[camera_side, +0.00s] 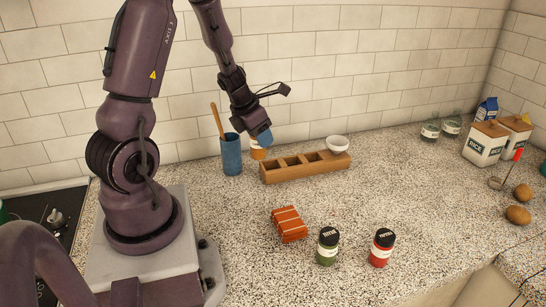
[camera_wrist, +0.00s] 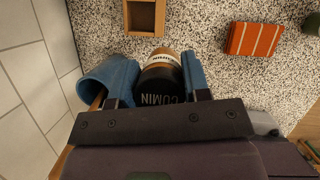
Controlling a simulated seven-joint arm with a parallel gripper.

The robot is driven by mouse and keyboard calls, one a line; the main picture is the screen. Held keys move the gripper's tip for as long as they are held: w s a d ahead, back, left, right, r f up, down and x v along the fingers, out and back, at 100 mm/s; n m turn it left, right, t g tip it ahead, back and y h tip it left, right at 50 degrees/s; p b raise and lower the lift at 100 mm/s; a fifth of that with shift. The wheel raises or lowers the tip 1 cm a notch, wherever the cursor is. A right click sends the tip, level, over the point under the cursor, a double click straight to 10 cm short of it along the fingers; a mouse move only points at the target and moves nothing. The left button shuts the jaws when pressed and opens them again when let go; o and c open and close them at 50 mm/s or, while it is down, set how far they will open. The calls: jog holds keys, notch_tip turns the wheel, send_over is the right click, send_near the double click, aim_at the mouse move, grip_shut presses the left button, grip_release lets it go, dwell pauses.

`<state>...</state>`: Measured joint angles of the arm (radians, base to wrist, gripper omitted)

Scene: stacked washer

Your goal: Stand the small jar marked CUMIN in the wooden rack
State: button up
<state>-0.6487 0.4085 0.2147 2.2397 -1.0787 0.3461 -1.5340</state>
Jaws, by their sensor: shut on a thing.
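My gripper (camera_wrist: 158,82) is shut on a small jar with a black lid marked CUMIN (camera_wrist: 160,97). One blue finger is on each side of the lid. In the side view my gripper (camera_side: 260,138) points down, and the jar's orange-brown body (camera_side: 257,153) shows below it, behind the rack's left end. I cannot tell whether the jar touches the counter. The wooden rack (camera_side: 290,178) lies on the counter with open square compartments. One end of the rack (camera_wrist: 128,17) shows at the top of the wrist view, apart from the jar.
A blue cup (camera_side: 231,156) with a wooden utensil stands close left of my gripper. Tiled wall stands behind.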

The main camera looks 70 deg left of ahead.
jog(key=shift+w+a+f, duration=0.75)
jog(key=shift+w+f, duration=0.1)
jog(key=shift+f, duration=0.8)
jog(key=shift+w+a+f, duration=0.75)
jog(key=shift+w+f, duration=0.1)
jog(key=shift+f, duration=0.75)
jog(key=shift+w+a+f, duration=0.75)
jog(key=shift+w+f, duration=0.1)
jog(key=shift+f, duration=0.8)
jog(key=shift+f, duration=0.1)
jog(key=o, duration=0.9)
jog(key=shift+o, duration=0.2)
